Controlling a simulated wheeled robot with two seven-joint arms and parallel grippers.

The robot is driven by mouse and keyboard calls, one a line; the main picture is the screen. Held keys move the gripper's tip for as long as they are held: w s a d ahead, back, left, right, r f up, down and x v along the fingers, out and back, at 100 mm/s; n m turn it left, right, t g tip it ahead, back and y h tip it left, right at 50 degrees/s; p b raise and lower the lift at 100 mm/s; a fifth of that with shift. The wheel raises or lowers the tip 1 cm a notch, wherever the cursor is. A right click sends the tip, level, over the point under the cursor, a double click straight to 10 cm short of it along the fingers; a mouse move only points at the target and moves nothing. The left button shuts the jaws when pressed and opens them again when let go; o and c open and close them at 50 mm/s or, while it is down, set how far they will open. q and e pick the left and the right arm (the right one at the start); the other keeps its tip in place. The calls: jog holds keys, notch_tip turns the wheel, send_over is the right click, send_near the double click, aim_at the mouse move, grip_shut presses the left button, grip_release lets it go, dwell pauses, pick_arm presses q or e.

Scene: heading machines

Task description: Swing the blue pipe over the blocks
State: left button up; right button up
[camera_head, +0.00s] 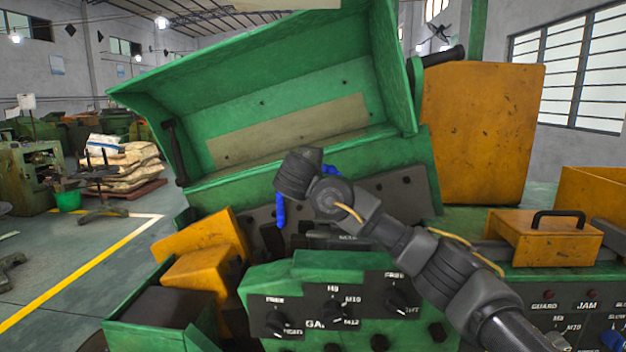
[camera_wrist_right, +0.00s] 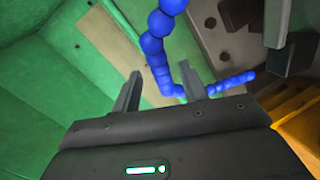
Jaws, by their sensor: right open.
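The blue segmented pipe (camera_head: 281,205) hangs in front of the dark plate inside the open green machine; my right wrist hides part of it, and another bit shows just right of the wrist. In the right wrist view the pipe (camera_wrist_right: 152,45) comes down from the top, passes between the fingers, and bends right behind one finger. My right gripper (camera_wrist_right: 160,68) is open around the pipe; contact cannot be told. Dark grey blocks (camera_wrist_right: 238,12) stand on the plate, right of the pipe there. My left gripper is not in view.
The raised green hood (camera_head: 280,100) stands open behind my right arm. A green control panel with knobs (camera_head: 335,310) is below it. Orange guards (camera_head: 205,250) flank the left, and an orange box with a black handle (camera_head: 540,240) is at the right.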

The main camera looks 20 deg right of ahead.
jog(key=shift+b+v, duration=0.6)
jog(key=shift+v, duration=1.7)
